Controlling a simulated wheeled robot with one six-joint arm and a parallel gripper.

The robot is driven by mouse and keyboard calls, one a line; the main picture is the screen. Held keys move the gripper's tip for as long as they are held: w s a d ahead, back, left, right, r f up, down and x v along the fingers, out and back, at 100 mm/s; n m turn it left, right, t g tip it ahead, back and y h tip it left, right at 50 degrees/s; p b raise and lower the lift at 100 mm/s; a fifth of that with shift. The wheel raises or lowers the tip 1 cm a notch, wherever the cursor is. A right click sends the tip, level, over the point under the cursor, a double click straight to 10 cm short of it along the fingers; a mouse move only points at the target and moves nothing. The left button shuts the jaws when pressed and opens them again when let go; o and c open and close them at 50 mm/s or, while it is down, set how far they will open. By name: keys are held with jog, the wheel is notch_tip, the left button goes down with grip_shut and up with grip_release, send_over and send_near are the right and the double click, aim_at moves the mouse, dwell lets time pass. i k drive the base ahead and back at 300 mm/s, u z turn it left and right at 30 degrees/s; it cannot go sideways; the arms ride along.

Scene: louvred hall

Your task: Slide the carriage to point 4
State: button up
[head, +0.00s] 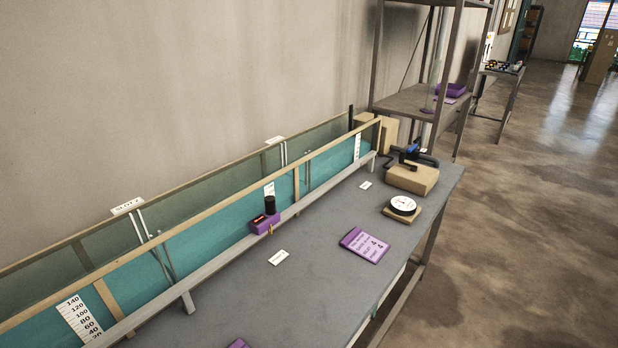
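The carriage (264,224) is a purple block with a black knob on top. It sits on the pale rail (320,196) along the front of a long glass-sided tank, about midway along the visible rail. A small yellowish pointer shows on its front. A purple card (364,245) on the bench carries printed text with the figure 4. Small white labels lie on the bench in front of the rail, one (279,257) near the carriage and one (365,185) farther off. Their writing is too small to read. My gripper is not in view.
The tank (208,224) holds teal water and has scale strips, with a wall behind. A round white dial (403,205) and a wooden block (412,179) with a blue-and-black clamp-like tool stand at the bench's far end. A metal shelf (412,100) stands beyond.

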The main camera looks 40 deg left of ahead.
aim_at(273, 215)
jog(key=i, duration=1.8)
jog(key=u, duration=3.15)
jog(key=i, duration=0.5)
jog(key=z, duration=0.1)
